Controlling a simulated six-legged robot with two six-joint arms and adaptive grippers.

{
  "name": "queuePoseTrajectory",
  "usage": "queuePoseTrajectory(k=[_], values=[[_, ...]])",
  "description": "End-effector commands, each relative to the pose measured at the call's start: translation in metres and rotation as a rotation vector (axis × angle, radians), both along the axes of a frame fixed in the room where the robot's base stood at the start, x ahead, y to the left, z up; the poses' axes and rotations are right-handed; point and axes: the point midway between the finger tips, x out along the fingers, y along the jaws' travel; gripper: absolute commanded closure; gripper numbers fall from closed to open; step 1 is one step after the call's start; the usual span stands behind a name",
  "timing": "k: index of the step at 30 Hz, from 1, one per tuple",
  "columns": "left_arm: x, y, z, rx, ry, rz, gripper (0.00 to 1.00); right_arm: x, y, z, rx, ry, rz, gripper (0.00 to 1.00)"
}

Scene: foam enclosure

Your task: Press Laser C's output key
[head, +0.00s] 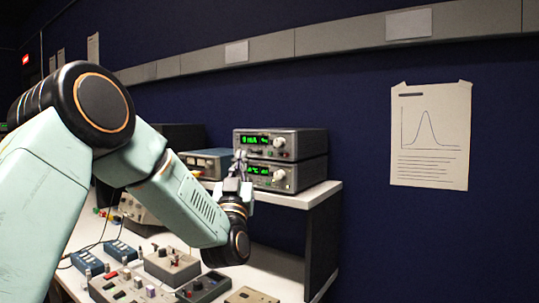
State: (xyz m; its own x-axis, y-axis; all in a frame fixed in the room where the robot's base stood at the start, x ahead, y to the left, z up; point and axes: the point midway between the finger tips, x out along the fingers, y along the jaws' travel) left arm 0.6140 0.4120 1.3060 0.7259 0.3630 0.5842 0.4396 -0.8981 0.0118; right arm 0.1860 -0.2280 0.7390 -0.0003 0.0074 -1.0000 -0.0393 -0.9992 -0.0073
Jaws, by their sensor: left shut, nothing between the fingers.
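Two stacked grey instruments with green displays and knobs stand on the raised shelf: an upper unit (311,144) and a lower unit (311,176). I cannot read any label, so I cannot tell which device is Laser C, and its output key is not discernible. My left gripper (241,160) is shut and empty, pointing up in front of the left part of the two units' faces. It hides part of the lower unit's front. I cannot tell whether the fingertips touch anything. My right gripper is not in view.
A blue-grey instrument (207,160) stands left of the stack on the white shelf (312,194). Below, the bench holds several small control boxes, including a grey one (172,266) and a dark one (203,289), with cables at the left. A curve sheet (431,134) hangs on the wall.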

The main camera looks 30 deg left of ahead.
Motion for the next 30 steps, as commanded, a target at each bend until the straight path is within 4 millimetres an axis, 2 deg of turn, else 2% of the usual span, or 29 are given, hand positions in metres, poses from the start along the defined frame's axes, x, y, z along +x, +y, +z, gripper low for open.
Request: queuePoseTrajectory(k=[8,21,30], values=[[0.009,-0.001,-0.001,0.001,0.002,-0.001,1.0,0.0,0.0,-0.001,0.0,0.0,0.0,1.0],[0.063,-0.006,-0.001,0.002,0.001,-0.002,1.0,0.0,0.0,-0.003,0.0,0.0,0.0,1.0],[0.086,-0.007,-0.001,0.0,0.002,-0.002,1.0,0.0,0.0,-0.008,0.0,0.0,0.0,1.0]])
